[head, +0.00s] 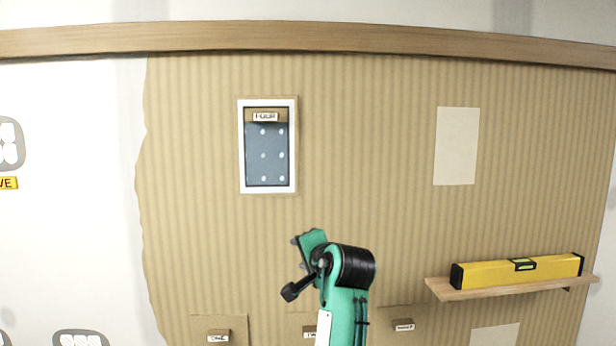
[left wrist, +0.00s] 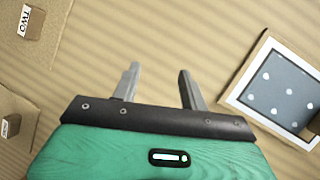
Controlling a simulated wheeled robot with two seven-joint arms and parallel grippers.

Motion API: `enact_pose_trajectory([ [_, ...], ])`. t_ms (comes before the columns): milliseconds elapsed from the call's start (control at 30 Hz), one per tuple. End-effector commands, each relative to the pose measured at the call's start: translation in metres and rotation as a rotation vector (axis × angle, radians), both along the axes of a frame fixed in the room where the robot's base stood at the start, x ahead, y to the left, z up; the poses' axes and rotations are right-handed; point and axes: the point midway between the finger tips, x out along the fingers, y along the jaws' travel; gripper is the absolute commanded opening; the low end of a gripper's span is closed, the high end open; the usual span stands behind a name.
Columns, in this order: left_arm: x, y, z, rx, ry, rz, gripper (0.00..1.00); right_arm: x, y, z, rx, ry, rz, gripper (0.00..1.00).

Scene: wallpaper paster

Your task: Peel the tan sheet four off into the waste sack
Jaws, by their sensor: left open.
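Sheet four is a tan upright rectangle on the striped wall, with a white band and a blue-grey dotted panel (head: 266,152) inside a thin tan edge. Its small tan tab marked FOUR (head: 265,116) stands out at the panel's top. The panel also shows at the right of the left wrist view (left wrist: 277,91), cut by the frame edge. My left gripper (head: 298,253) is below and slightly right of the panel, apart from it. In the left wrist view its two fingers (left wrist: 158,78) are spread with nothing between them. The waste sack and my right gripper are not in view.
A wooden shelf (head: 507,289) with a yellow spirit level (head: 520,271) juts out at lower right. Tan tabs line the bottom, one marked TWO (left wrist: 27,21). A plain pale sheet (head: 456,146) is at right. A wooden rail (head: 300,37) crosses the top.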

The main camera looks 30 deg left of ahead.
Motion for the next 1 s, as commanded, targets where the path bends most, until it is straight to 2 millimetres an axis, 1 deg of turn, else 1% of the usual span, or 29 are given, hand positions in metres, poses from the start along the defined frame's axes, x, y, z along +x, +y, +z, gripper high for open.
enact_pose_trajectory([
  [33,0.003,-0.003,0.031,0.032,-0.007,0.008,0.44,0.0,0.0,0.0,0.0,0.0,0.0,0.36],
  [67,0.004,-0.004,0.048,0.053,-0.006,0.016,0.44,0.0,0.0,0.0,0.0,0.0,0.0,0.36],
  [100,0.004,-0.006,0.07,0.083,-0.003,0.025,0.44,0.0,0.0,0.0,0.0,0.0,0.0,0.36],
  [167,0.002,-0.009,0.102,0.124,0.002,0.04,0.44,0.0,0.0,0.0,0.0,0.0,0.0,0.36],
  [200,0.001,-0.01,0.124,0.152,0.007,0.05,0.44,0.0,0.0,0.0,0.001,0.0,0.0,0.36],
  [267,-0.004,-0.014,0.157,0.193,0.014,0.067,0.44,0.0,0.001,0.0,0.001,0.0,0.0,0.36],
  [300,-0.008,-0.017,0.178,0.221,0.018,0.079,0.44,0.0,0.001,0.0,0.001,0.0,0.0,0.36],
  [367,-0.015,-0.022,0.208,0.258,0.025,0.096,0.44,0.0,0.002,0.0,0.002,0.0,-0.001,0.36],
  [400,-0.019,-0.024,0.226,0.281,0.031,0.106,0.44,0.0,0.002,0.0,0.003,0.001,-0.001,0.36],
  [500,-0.031,-0.03,0.263,0.327,0.043,0.13,0.44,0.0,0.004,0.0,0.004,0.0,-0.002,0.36],
  [600,-0.04,-0.034,0.285,0.356,0.054,0.146,0.44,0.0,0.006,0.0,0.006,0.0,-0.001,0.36],
  [700,-0.044,-0.035,0.296,0.371,0.059,0.157,0.44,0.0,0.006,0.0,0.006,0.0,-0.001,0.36],
  [767,-0.044,-0.033,0.299,0.375,0.061,0.158,0.44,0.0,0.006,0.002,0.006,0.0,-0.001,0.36],
  [867,-0.04,-0.025,0.301,0.374,0.063,0.158,0.44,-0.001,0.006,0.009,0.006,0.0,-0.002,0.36],
  [1000,-0.029,-0.005,0.303,0.374,0.063,0.159,0.44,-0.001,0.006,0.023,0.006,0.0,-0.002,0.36],
])
